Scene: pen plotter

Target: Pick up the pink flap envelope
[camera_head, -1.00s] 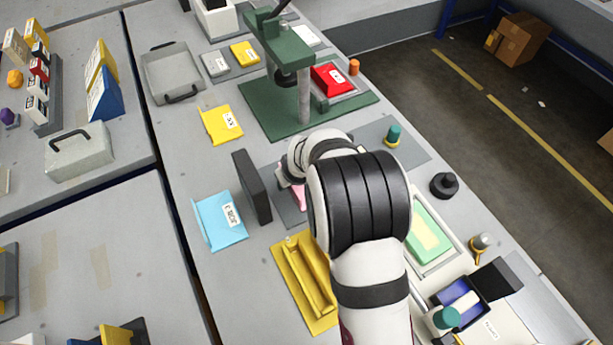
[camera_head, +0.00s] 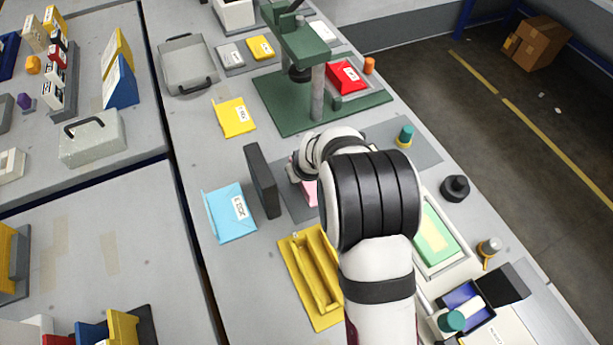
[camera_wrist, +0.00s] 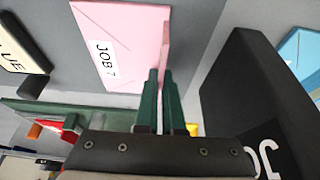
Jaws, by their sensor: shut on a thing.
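The pink envelope (camera_wrist: 118,42) shows in the wrist view with a white "JOB 7" label and a raised flap (camera_wrist: 166,42) along its right edge. In the head view only a small pink part (camera_head: 310,194) shows beside my arm; the rest is hidden behind it. My gripper (camera_wrist: 160,75) has its two dark green fingers closed on the raised flap. The envelope lies over a grey surface; I cannot tell whether it touches it.
A black upright block (camera_head: 262,181) stands close to the left of my gripper. A blue envelope (camera_head: 231,214), a yellow envelope (camera_head: 234,117), a yellow fixture (camera_head: 312,277) and a green press (camera_head: 317,95) are around it. A green item in a tray (camera_head: 437,238) lies to the right.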

